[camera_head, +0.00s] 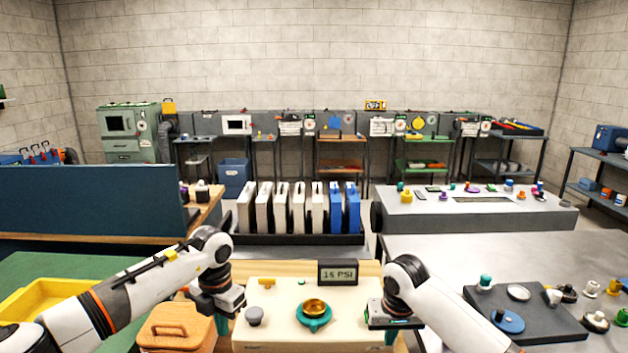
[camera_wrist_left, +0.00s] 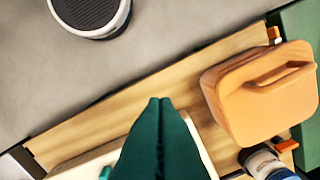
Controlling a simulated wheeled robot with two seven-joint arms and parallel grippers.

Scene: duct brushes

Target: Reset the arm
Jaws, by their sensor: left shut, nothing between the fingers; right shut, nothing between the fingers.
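My left gripper (camera_head: 222,326) points down between the orange box and the cream panel. Its green fingers (camera_wrist_left: 160,103) meet in the left wrist view and hold nothing. My right gripper (camera_head: 393,332) is low at the right end of the cream panel, shut and empty, with its fingertips partly hidden. Both white arms reach in from the sides. The cream panel (camera_head: 285,295) has a brass and teal dial (camera_head: 314,314), a grey knob (camera_head: 255,316) and a display (camera_head: 338,272) reading 15 PSI.
An orange box (camera_head: 177,328) with a handle stands left of the panel; it also shows in the left wrist view (camera_wrist_left: 235,105). A yellow tray (camera_head: 50,296) lies further left. A dark tray (camera_head: 530,318) with small parts lies right. White and blue cases (camera_head: 337,205) stand behind.

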